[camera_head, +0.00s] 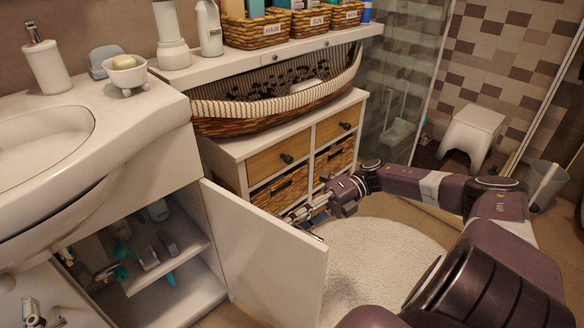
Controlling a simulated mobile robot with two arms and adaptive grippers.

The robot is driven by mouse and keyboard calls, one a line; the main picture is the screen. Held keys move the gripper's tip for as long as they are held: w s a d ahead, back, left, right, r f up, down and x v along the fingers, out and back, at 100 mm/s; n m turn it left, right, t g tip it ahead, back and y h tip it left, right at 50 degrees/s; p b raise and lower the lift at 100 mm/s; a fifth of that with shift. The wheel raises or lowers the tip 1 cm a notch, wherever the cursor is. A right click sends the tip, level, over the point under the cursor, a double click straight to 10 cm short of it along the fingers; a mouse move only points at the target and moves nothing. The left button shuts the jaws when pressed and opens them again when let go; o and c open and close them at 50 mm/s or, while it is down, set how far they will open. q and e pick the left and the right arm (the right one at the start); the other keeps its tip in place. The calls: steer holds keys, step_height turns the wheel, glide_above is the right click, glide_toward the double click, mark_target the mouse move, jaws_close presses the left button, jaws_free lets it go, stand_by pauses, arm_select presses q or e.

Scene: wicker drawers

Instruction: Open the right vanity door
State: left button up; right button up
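The white right vanity door (262,258) stands wide open, swung out to the right of the cabinet. Its inner face is toward me and its outer face is hidden. My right gripper (306,214) is at the top of the door near its free edge, on the far side. Its fingertips are partly hidden by the door, so I cannot tell whether they touch it or hold a handle. What looks like my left gripper (44,315) shows at the bottom left, cut off by the frame, its metal fingertips apart, in front of the vanity (150,120).
The open cabinet has a shelf (165,262) with bottles and small items. A wicker drawer unit (290,160) stands behind the door, with a large basket (270,100) on top. A round rug (375,265) lies on the floor to the right. A white stool (472,132) stands farther back.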

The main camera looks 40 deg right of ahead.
steer(key=v, duration=1.2)
stand_by(0.5)
